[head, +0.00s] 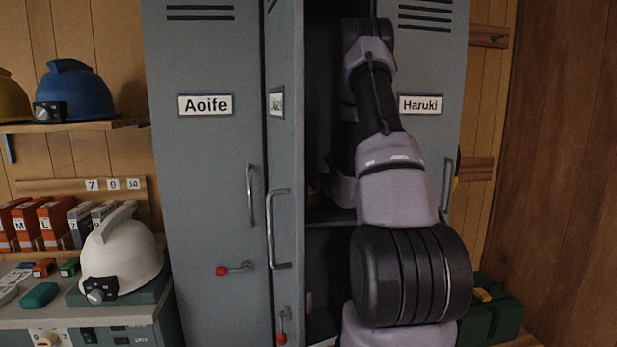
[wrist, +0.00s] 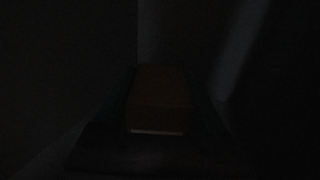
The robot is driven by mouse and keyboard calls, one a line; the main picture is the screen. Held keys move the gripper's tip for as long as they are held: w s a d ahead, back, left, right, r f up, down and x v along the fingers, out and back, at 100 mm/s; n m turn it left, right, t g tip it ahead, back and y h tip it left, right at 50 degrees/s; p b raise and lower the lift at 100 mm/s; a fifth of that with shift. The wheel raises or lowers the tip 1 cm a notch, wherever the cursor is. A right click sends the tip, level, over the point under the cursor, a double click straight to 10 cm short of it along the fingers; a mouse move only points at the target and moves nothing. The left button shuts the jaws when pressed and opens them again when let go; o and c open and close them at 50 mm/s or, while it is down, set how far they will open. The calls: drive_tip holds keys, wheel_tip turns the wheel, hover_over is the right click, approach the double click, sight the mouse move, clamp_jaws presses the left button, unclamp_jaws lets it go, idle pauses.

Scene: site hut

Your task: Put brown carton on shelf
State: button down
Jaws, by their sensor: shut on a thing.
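The brown carton (wrist: 160,88) shows dimly in the wrist view, in the middle of a very dark picture. My gripper (wrist: 160,112) is shut on it, with a dark finger along each side. In the head view my arm reaches into the open middle locker, and my gripper is hidden there. A shelf (head: 330,216) shows as a ledge inside this locker, partly behind my arm. The darkness hides whether the carton touches the shelf.
The open locker door (head: 285,120) stands close to the left of my arm. The Aoife locker (head: 205,60) and the Haruki locker (head: 445,75) are shut on either side. A white helmet (head: 122,252) sits at left, and a dark green case (head: 492,312) stands low at right.

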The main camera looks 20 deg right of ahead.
drive_tip(key=shift+f, duration=0.1)
unclamp_jaws()
drive_tip(key=s+d, duration=0.1)
drive_tip(key=s, duration=1.1)
drive_tip(key=shift+d, duration=0.2)
